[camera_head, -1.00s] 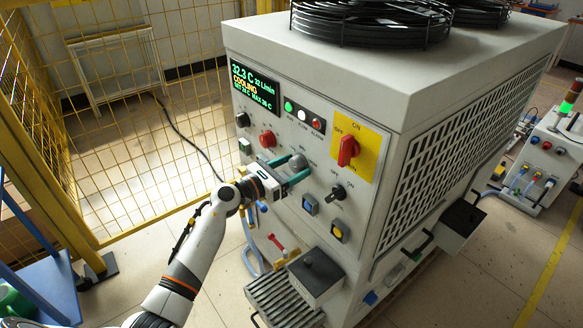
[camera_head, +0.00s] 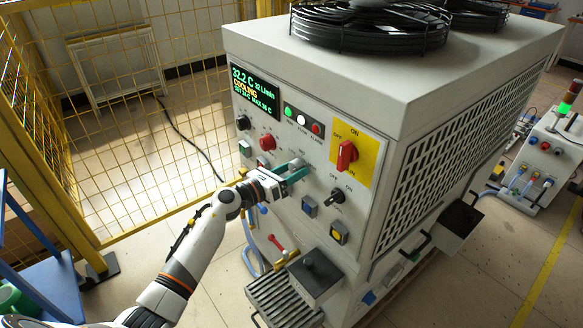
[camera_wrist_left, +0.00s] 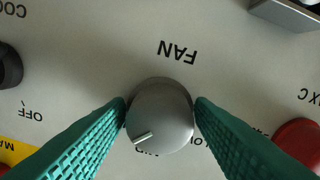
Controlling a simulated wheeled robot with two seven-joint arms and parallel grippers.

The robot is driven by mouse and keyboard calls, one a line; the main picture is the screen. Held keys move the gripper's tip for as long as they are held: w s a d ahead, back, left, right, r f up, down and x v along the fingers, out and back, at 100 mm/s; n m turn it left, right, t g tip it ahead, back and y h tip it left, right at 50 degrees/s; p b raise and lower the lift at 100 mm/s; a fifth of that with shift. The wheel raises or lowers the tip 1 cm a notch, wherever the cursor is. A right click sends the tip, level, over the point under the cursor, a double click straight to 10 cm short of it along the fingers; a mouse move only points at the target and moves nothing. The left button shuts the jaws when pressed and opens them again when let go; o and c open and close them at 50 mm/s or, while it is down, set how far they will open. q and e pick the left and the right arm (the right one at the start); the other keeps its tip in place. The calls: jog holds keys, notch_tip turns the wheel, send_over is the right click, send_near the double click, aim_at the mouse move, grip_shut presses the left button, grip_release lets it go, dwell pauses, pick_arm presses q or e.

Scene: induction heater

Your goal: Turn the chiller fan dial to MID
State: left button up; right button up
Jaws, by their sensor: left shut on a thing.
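The chiller fan dial (camera_wrist_left: 160,118) is a round grey knob with a white pointer line. In the left wrist view it stands by the upside-down FAN label, and its line points to the lower left. My left gripper (camera_wrist_left: 160,112) has a green finger on each side of the dial, shut on it. In the head view, my left gripper (camera_head: 293,169) reaches the chiller's front panel and largely hides the dial. The scale labels below the dial in the wrist view are partly covered by the dial and fingers. My right gripper is not in view.
The chiller (camera_head: 400,75) has a green-lit display (camera_head: 254,91), a red knob (camera_head: 267,142), a red switch on yellow (camera_head: 347,155) and a black OFF/ON knob (camera_head: 337,195) near the gripper. A black-lidded box (camera_head: 315,272) juts out below. A yellow mesh fence (camera_head: 150,130) stands left.

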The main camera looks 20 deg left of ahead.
pick_arm(q)
jog(key=n+p, duration=0.2)
jog(key=n, duration=0.3)
jog(key=shift+r+p, duration=0.15)
jog(key=shift+p, duration=0.25)
jog(key=shift+n+p, duration=0.65)
jog(key=shift+n, duration=1.05)
jog(key=o, duration=0.8)
jog(key=shift+s, duration=0.15)
jog(key=b+v, duration=0.1)
jog(key=v, duration=1)
jog(key=shift+s+a+b, duration=0.25)
jog(key=shift+s+b, duration=0.05)
jog(key=shift+s, duration=0.05)
jog(key=shift+n, duration=0.3)
